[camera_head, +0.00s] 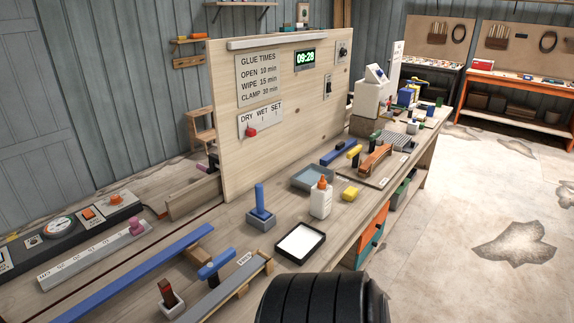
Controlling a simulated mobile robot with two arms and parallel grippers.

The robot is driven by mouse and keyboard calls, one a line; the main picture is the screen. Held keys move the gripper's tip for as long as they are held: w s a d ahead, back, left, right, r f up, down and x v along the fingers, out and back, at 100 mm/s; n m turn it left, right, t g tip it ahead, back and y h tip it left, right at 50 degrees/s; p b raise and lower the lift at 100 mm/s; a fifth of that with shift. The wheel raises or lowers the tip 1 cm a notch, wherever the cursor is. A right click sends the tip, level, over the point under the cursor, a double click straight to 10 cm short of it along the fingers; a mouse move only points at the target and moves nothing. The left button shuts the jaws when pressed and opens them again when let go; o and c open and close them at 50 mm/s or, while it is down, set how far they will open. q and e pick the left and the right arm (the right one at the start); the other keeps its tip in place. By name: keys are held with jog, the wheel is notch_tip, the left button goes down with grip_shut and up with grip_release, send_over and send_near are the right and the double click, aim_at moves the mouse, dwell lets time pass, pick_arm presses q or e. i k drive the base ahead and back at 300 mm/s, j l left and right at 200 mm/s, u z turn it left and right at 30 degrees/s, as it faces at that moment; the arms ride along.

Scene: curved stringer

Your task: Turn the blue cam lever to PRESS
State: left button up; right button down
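A blue lever (216,265) with a rounded grip lies low over a grey bar fixture (222,290) at the front of the bench. A small white label (245,258) sits just right of it; its print is too small to read surely. Another blue handle (260,198) stands upright in a grey block (261,218) further back. I cannot tell from the view alone which is the cam lever, though the low one lies beside the label. Neither of my grippers is in view.
A long blue bar (135,275) lies left of the fixture. An upright wooden board (290,130) stands behind.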

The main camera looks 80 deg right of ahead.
aim_at(209, 269)
jog(key=j+z, duration=0.1)
jog(key=z, duration=2.2)
